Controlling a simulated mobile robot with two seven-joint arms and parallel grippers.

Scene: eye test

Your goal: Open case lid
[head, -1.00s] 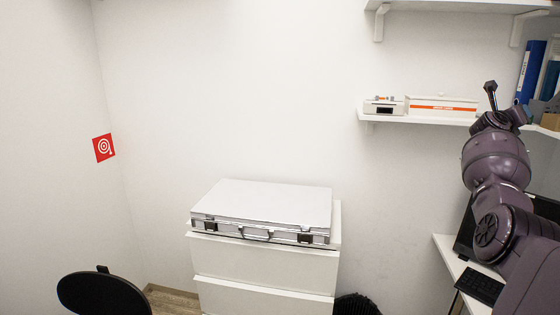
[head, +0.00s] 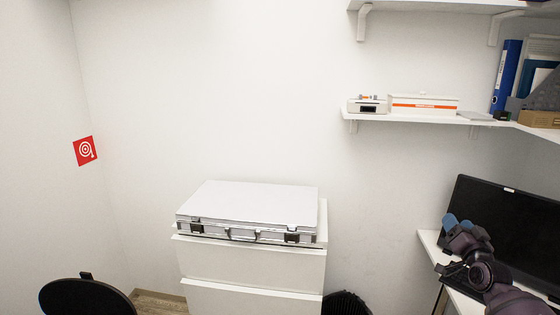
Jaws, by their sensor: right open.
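A silver-white case (head: 250,204) lies flat with its lid closed on top of a white drawer cabinet (head: 250,262). My right gripper (head: 458,226) is at the lower right, in front of the desk and monitor. It is open and empty, well to the right of the case and apart from it. My left gripper is not in view.
A black monitor (head: 505,225) stands on a white desk (head: 430,240) at the right. A wall shelf (head: 415,117) holds small boxes and binders. A dark chair back (head: 85,297) is at lower left. The space above the case is clear.

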